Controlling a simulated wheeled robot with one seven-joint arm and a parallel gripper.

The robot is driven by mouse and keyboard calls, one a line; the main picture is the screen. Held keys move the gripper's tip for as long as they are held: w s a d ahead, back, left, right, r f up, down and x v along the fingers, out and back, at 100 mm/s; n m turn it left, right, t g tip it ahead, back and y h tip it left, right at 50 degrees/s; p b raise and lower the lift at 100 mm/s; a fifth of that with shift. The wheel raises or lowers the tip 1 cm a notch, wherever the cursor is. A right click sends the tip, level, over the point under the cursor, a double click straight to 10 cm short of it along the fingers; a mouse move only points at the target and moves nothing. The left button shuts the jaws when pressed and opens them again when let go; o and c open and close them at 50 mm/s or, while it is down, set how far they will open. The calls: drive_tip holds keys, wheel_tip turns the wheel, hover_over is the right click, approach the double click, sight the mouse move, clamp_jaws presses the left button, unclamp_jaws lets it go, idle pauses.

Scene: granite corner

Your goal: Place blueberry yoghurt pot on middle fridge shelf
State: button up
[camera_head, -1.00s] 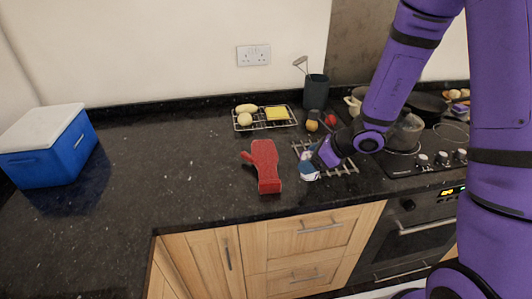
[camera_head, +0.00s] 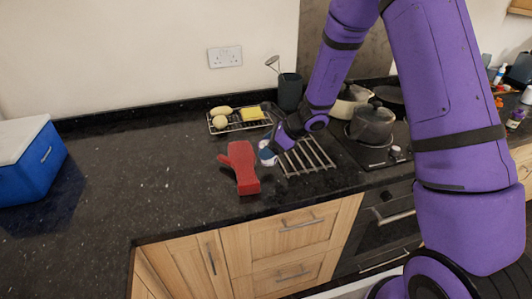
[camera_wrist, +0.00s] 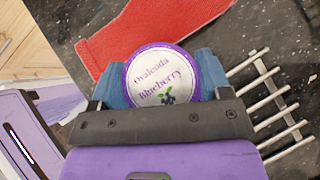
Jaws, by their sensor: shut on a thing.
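The blueberry yoghurt pot (camera_wrist: 160,72) has a round white lid with a purple rim and the words "Ovaltnda Blueberry" or similar, not sharply legible. My gripper (camera_wrist: 160,88) is shut on it, with a blue fingertip on each side. In the head view my gripper (camera_head: 268,154) is between the red oven mitt and the metal rack, and the pot is mostly hidden by it. I cannot tell how far the pot is above the worktop. No fridge or fridge shelf is in view.
The red mitt (camera_head: 241,167) lies just left of my gripper, the metal rack (camera_head: 308,158) just right. Behind are a wire tray of food (camera_head: 238,121) and a dark utensil pot (camera_head: 290,92). A saucepan (camera_head: 372,124) is on the hob. The worktop's left middle is clear beside a blue cool box (camera_head: 28,172).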

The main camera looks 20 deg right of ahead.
drive_tip(key=shift+w, duration=0.8)
drive_tip(key=shift+f, duration=1.8)
drive_tip(key=shift+f, duration=0.15)
drive_tip(key=o, duration=1.1)
drive_tip(key=shift+c, duration=0.2)
